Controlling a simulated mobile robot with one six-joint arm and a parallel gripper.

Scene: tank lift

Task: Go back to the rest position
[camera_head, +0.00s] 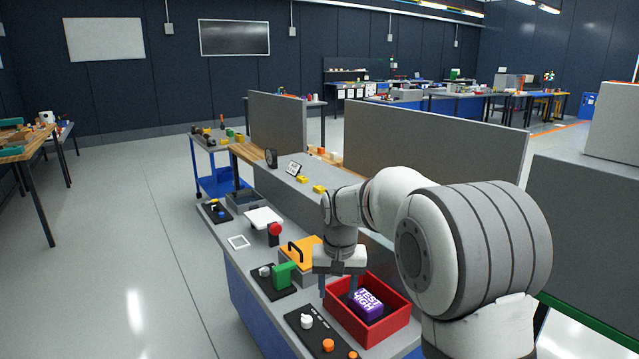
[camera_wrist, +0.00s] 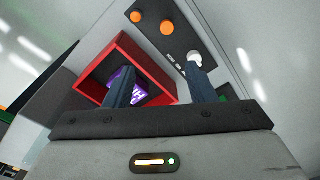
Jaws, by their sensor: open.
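My gripper (camera_head: 338,288) is at the end of my white arm, pointing down over the workbench (camera_head: 240,268), at the left side of the red bin (camera_head: 372,339). A purple block with white lettering (camera_head: 366,303) lies inside the red bin. In the wrist view my gripper's two dark fingers (camera_wrist: 160,84) stand apart with nothing held between them. One finger overlaps the purple block (camera_wrist: 137,91) in that picture, and the other overlaps the panel beside the white knob. Whether a finger touches the bin's rim cannot be told.
A black panel with a white knob and orange buttons (camera_head: 327,345) lies beside the bin. Grey partitions (camera_head: 430,145) rise behind the bench. Open floor lies left.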

